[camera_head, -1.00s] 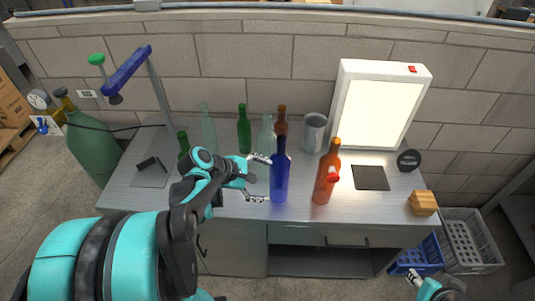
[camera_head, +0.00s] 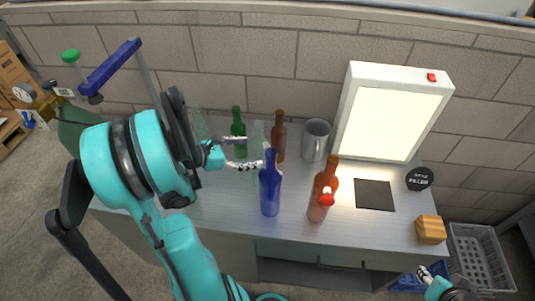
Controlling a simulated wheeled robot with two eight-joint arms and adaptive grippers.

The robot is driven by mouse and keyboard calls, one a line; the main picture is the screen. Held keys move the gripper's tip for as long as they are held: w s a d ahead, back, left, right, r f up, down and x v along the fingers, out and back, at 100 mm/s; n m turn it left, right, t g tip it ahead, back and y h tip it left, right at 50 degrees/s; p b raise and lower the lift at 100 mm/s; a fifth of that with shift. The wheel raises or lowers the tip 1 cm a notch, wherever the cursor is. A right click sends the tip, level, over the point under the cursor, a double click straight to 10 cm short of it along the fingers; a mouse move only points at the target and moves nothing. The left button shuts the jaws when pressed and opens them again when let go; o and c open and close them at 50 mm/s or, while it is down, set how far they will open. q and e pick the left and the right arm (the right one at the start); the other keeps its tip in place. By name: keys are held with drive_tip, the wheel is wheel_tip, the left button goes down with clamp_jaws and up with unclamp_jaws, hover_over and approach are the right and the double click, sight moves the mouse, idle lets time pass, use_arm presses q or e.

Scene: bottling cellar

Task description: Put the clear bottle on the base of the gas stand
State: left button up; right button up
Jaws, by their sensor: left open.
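A pale clear bottle (camera_head: 259,135) stands on the table, partly hidden behind the blue bottle (camera_head: 270,190). Another pale, see-through bottle (camera_head: 197,122) stands farther left, partly behind my arm. My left gripper (camera_head: 242,153) is open and empty, its fingers pointing right just left of the clear bottle near the blue one; I cannot tell whether they touch it. The gas stand shows its blue arm (camera_head: 110,66) and grey post (camera_head: 147,78); its base is hidden behind my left arm. My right gripper (camera_head: 424,273) is at the lower right, partly cut off, its opening unclear.
A green bottle (camera_head: 238,135), a brown bottle (camera_head: 279,137) and a metal mug (camera_head: 316,140) stand behind. An orange bottle with a red part (camera_head: 322,190) is at the front. A lit panel (camera_head: 378,122), black mat (camera_head: 375,195) and wooden block (camera_head: 431,229) are to the right.

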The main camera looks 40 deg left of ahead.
use_arm(q)
drive_tip(key=shift+w, duration=0.35)
drive_tip(key=shift+w+f, duration=0.2)
drive_tip(key=shift+w, duration=0.1)
drive_tip(key=b+x, duration=0.3)
drive_tip(key=x, duration=0.4)
drive_tip(key=shift+d+f, duration=0.15)
drive_tip(key=shift+f, duration=0.05)
drive_tip(key=shift+s, duration=0.2)
drive_tip(key=c, duration=1.8)
use_arm(e)
drive_tip(key=f, duration=0.2)
drive_tip(key=shift+w+f, duration=0.3)
drive_tip(key=shift+f, duration=0.1)
use_arm(q)
drive_tip(key=shift+c, duration=0.5)
